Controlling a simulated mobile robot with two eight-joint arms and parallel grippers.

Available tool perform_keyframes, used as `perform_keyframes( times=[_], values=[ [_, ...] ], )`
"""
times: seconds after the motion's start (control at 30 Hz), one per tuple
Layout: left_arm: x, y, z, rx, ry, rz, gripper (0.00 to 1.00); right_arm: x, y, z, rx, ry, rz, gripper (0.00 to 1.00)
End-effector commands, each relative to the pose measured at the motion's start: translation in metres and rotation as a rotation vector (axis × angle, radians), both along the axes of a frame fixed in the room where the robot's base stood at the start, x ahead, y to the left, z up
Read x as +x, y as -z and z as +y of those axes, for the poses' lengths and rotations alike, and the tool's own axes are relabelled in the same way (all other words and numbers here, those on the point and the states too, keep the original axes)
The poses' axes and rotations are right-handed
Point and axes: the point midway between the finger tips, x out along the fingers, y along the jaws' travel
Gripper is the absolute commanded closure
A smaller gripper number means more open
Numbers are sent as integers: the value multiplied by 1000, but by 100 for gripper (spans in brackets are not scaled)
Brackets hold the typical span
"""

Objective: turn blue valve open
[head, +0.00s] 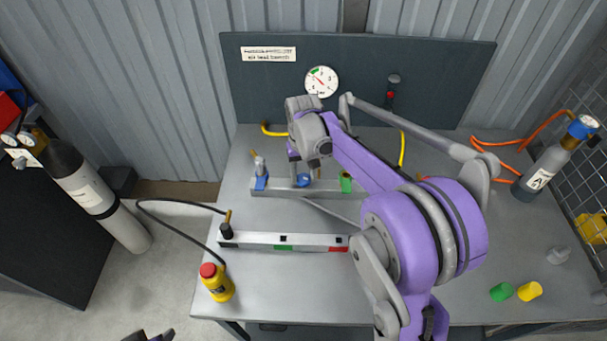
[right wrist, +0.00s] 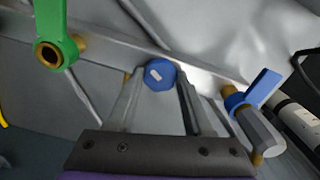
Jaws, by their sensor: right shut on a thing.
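A blue round valve knob (head: 303,181) with a white mark sits in the middle of the grey manifold bar (head: 275,192) on the bench. My right gripper (head: 299,172) reaches down onto it from above. In the right wrist view the same knob (right wrist: 159,74) lies between my two fingertips, and the gripper is shut on it. A second blue valve, with a lever handle (head: 261,183), stands on the bar to the left; this lever (right wrist: 257,90) is right of the fingers in the right wrist view. Dark parts of my left gripper (head: 149,337) just enter at the bottom edge; its jaws are unclear.
A green valve handle (head: 346,182) is on the bar's right end, close to my right arm. A pressure gauge (head: 321,82) is on the back panel. The bench's front middle is clear.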

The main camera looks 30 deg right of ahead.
Motion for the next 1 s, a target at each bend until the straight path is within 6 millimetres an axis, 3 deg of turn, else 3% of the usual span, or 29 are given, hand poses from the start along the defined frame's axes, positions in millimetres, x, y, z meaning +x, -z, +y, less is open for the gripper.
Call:
perform_keyframes(
  times=[0.5,1.0],
  values=[
    [0,2,0,0,0,1,50,1,-1,0,0,-419,-2,100],
    [0,2,0,0,0,1,50,1,-1,0,0,-561,-2,100]
  ],
)
